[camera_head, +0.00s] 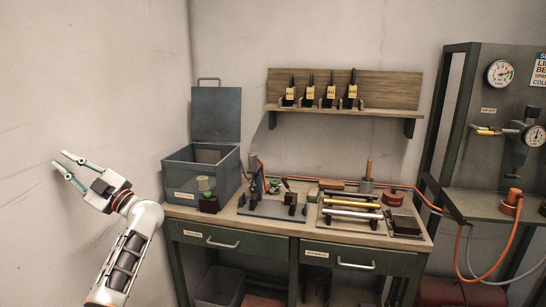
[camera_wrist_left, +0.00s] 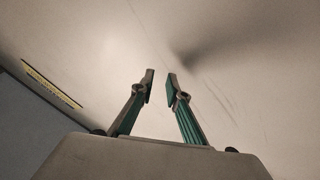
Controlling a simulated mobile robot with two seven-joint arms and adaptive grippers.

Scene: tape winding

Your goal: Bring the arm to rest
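My left gripper (camera_head: 62,160) is raised at the left of the head view, in front of the bare wall and apart from the workbench (camera_head: 284,231). Its two fingers stand apart with nothing between them. In the left wrist view the left gripper (camera_wrist_left: 160,88) also shows open and empty, with plain wall beyond the fingertips. My left arm comes up from the lower left edge. My right gripper is in neither view.
A grey open-lidded box (camera_head: 176,178) stands at the bench's left end. Fixtures and several metal rods (camera_head: 350,213) lie on the bench. A wall shelf (camera_head: 345,110) holds several tagged tools. A gauge stand (camera_head: 480,120) with orange hoses is at right. Space around the left gripper looks clear.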

